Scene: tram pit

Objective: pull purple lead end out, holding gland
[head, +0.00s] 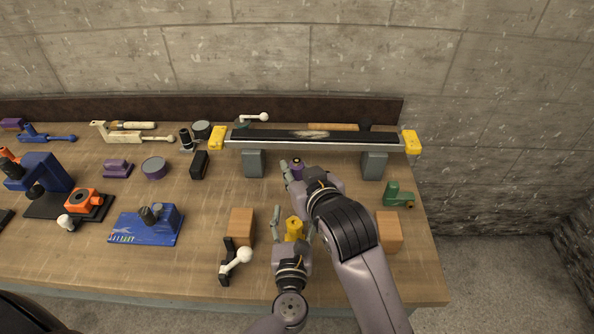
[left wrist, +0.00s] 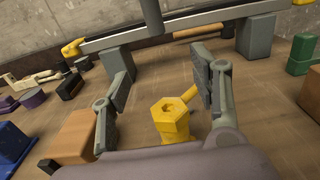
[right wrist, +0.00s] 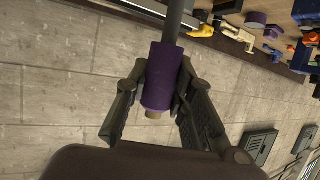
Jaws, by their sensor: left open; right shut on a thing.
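The purple lead end (right wrist: 162,75) is a purple sleeve with a small tan tip and a dark grey rod running from its far side. My right gripper (right wrist: 160,85) is shut on it; in the head view the purple end (head: 297,166) shows at that gripper's fingers (head: 292,172), beyond the gland. The yellow gland (left wrist: 172,120) stands upright with a hexagonal top and an opening in it; no lead shows in that opening. My left gripper (left wrist: 162,85) is open, its fingers on either side of the gland with visible gaps. The gland (head: 293,229) also shows in the head view.
Wooden blocks (head: 241,225) (head: 388,231) flank the grippers. A black lever with a white ball (head: 236,260) stands front left. A long rail (head: 312,136) on grey blocks lies behind, and a green part (head: 397,195) to the right. Several tools fill the left side.

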